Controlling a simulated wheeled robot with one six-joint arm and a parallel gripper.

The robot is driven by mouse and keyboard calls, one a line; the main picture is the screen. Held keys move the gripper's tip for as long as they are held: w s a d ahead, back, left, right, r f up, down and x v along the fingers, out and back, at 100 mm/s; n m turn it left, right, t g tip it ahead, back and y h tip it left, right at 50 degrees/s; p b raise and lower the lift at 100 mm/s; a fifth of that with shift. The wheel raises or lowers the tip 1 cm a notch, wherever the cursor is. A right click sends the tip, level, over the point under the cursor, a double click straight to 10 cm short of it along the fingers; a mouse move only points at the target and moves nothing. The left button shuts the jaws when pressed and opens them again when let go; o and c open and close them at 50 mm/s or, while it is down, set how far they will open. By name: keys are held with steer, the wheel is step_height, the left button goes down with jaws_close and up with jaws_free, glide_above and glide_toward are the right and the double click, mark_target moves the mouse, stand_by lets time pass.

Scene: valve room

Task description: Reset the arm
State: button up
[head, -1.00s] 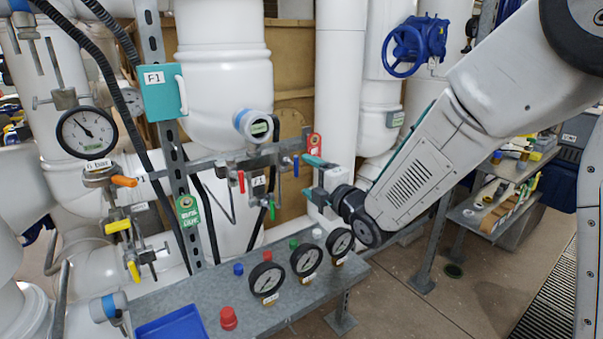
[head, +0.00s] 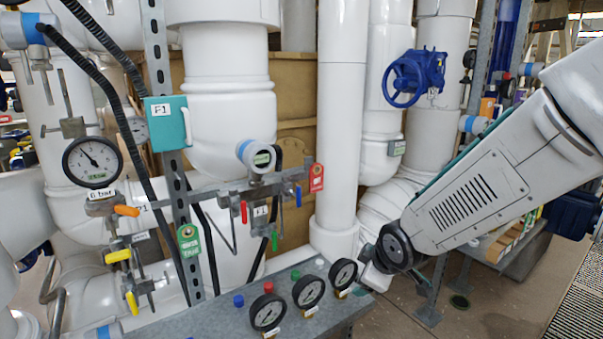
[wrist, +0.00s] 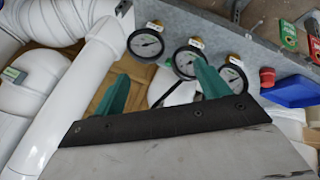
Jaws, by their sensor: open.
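My gripper (wrist: 162,88) shows in the wrist view with its two teal fingers wide apart and nothing between them. Pressure gauges (wrist: 184,60) on the grey bench appear beyond the fingers, and no contact with them can be seen. In the head view my arm comes in from the right and slopes down to its wrist joint, just right of the bench gauges (head: 342,273). The fingers are not visible in the head view; only a pale part of the hand shows below the wrist joint.
The grey bench (head: 225,322) carries gauges and coloured caps. A pipe rack with small coloured-handled valves (head: 260,195) stands behind it. A blue handwheel (head: 405,80) is on a white pipe above my arm. A blue tray (wrist: 290,88) shows in the wrist view.

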steer(key=s+d+r+m+g, duration=0.2)
steer(key=s+d+r+m, duration=0.2)
steer(key=s, duration=0.5)
steer(key=s+d+r+m+g+h, duration=0.1)
steer(key=s+d+r+m, duration=0.2)
steer(key=s, duration=0.7)
steer(key=s+d+r+m+g, duration=0.2)
steer(key=s+d+r+m, duration=0.2)
steer(key=s, duration=0.5)
steer(key=shift+s+d+r+m+g+h, duration=0.2)
steer(key=shift+d+r+m+g+h, duration=0.15)
steer(key=shift+r+m, duration=0.4)
